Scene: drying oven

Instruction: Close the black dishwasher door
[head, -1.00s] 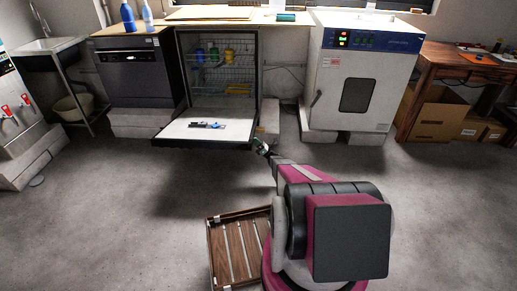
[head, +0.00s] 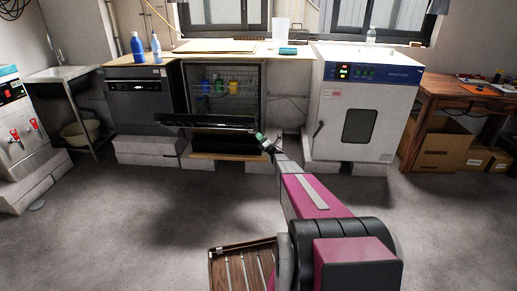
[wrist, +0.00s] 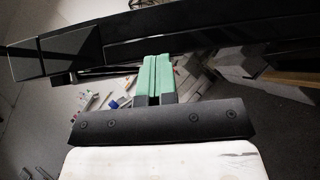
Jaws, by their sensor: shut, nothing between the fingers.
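The black dishwasher door (head: 225,143) is partly raised and tilted, still apart from the dishwasher's opening. Its upper edge stands below the racks, and its dark outer face shows beneath. The dishwasher's interior (head: 232,104) shows above the door, with blue, green and yellow cups on a rack. My gripper (head: 263,138) is at the door's right end, near its upper edge. In the wrist view my green fingertips (wrist: 157,68) are together and empty, at the long black door (wrist: 215,30). Whether they touch it I cannot tell exactly.
A closed dark dishwasher (head: 139,100) stands at left, and a white drying oven (head: 360,105) at right. A wooden slatted crate (head: 235,268) is on the floor close to my base. The floor in front of the door (head: 150,205) is clear.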

